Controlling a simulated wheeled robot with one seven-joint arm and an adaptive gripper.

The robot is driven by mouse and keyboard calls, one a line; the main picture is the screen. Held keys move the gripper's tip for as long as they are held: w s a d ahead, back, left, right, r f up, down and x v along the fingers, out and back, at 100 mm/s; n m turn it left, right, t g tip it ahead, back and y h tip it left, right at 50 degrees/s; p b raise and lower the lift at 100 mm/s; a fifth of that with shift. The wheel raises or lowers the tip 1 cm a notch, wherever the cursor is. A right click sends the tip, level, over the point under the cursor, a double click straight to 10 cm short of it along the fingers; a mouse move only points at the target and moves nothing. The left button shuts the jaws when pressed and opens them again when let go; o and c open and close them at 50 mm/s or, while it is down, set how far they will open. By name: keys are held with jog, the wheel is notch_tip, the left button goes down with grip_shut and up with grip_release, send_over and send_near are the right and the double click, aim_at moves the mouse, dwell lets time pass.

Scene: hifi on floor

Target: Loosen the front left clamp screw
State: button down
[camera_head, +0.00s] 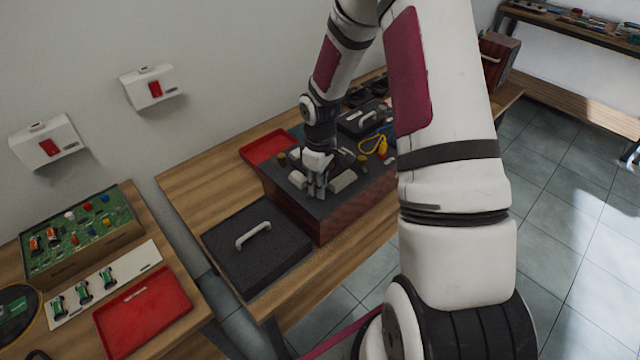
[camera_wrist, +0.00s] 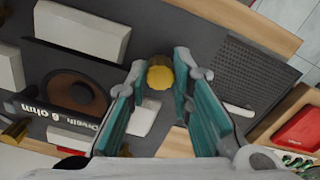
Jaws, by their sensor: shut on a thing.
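The hifi (camera_head: 335,215) is a box with reddish-brown sides and a dark grey top, standing on the wooden table. My gripper (camera_head: 316,190) is over the front left part of its top. In the wrist view, my gripper's teal-padded fingers (camera_wrist: 160,72) are closed around a yellow round-headed clamp screw (camera_wrist: 160,77), one finger on each side. A pale block (camera_wrist: 143,118) lies just below the screw in that view. Another brass-coloured screw (camera_wrist: 14,131) shows at the left edge. The screw's lower part is hidden.
A black perforated cover (camera_head: 255,268) with a handle lies beside the hifi. A red tray (camera_head: 268,147) is behind it. The table's front edge is near.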

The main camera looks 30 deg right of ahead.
jog(key=c, duration=1.4)
grip_release()
notch_tip(320, 180, up, 12)
jog(key=shift+r, duration=0.1)
